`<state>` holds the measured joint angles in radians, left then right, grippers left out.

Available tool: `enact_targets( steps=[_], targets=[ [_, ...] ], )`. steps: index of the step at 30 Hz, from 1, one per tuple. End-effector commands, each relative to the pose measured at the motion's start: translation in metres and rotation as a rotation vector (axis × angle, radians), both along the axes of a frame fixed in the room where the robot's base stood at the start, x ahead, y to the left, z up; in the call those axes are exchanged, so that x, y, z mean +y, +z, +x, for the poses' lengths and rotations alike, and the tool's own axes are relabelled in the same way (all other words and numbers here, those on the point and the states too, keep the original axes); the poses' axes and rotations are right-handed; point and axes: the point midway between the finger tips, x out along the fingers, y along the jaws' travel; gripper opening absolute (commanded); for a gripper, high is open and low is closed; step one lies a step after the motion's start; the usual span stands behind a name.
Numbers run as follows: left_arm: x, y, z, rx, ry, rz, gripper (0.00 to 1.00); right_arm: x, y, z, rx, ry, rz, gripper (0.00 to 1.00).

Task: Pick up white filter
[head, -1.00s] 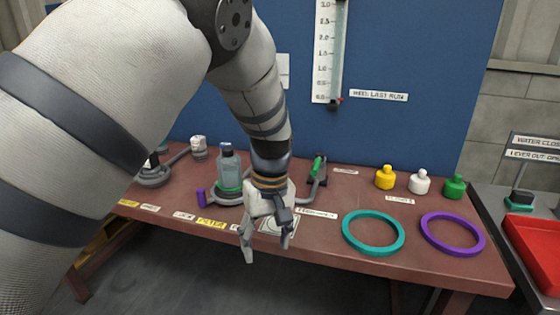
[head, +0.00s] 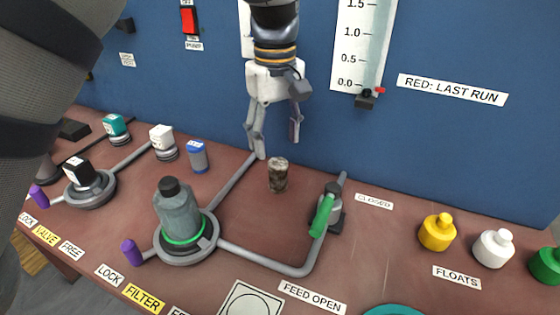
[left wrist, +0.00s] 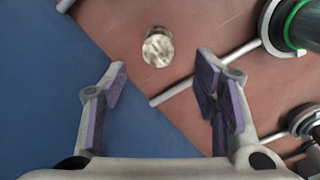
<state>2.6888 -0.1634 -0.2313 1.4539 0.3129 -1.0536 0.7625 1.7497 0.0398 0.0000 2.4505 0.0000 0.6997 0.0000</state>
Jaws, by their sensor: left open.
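My left gripper (head: 276,146) is open and empty, pointing down near the back of the bench. Below its fingers stands a small upright cylinder (head: 278,175) with a mottled, stained grey-brown surface. In the left wrist view this cylinder (left wrist: 157,47) looks pale and blotchy, and lies beyond the open fingers (left wrist: 163,78), apart from them. I cannot tell whether it is the white filter. A grey canister (head: 178,210) with a green ring stands behind the yellow FILTER label (head: 143,298). A white-topped fitting (head: 162,140) and a blue-capped cylinder (head: 197,156) stand further left.
Grey pipes (head: 268,260) run across the bench around the mottled cylinder. A green-handled valve (head: 322,215) stands right of it. The blue back panel (head: 190,90) rises close behind my gripper. Yellow (head: 437,233) and white (head: 493,249) floats stand at the right.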

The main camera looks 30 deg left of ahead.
Motion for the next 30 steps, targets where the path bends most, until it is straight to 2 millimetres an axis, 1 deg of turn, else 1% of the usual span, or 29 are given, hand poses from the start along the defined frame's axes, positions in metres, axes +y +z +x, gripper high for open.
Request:
enact_targets(
  steps=[1, 3, 8, 12, 15, 18, 23, 26, 27, 30],
  targets=[
    [0.0, -0.015, -0.001, 0.009, -0.001, 0.0, 0.55, 0.0, -0.001, -0.002, 0.006, 0.0, 0.0, 0.4],
    [0.0, -0.03, 0.0, 0.007, -0.001, 0.0, 0.55, 0.0, -0.002, -0.002, 0.008, 0.0, 0.0, 0.4],
    [-0.001, -0.051, 0.0, 0.005, -0.001, 0.0, 0.55, 0.0, -0.003, -0.003, 0.009, 0.0, 0.0, 0.4],
    [-0.004, -0.078, 0.001, 0.006, -0.001, -0.001, 0.55, 0.0, -0.003, -0.003, 0.011, 0.0, 0.0, 0.4],
    [-0.004, -0.094, 0.002, 0.004, -0.001, 0.0, 0.55, 0.0, -0.004, -0.004, 0.014, 0.0, 0.0, 0.4],
    [-0.004, -0.099, 0.002, 0.001, -0.001, -0.001, 0.55, 0.0, -0.004, -0.004, 0.014, 0.0, 0.0, 0.4],
    [-0.004, -0.098, 0.002, -0.001, -0.001, -0.001, 0.55, 0.0, -0.004, -0.004, 0.013, 0.0, 0.001, 0.4],
    [-0.004, -0.098, 0.002, -0.001, -0.001, -0.001, 0.35, 0.0, -0.004, -0.004, 0.013, 0.0, 0.0, 0.4],
    [-0.004, -0.098, 0.002, -0.001, -0.001, -0.001, 0.26, 0.0, -0.004, -0.004, 0.013, 0.0, 0.0, 0.4],
    [-0.004, -0.098, 0.002, -0.001, -0.001, -0.001, 0.04, 0.0, -0.004, -0.004, 0.013, 0.0, 0.0, 0.4]
  ],
)
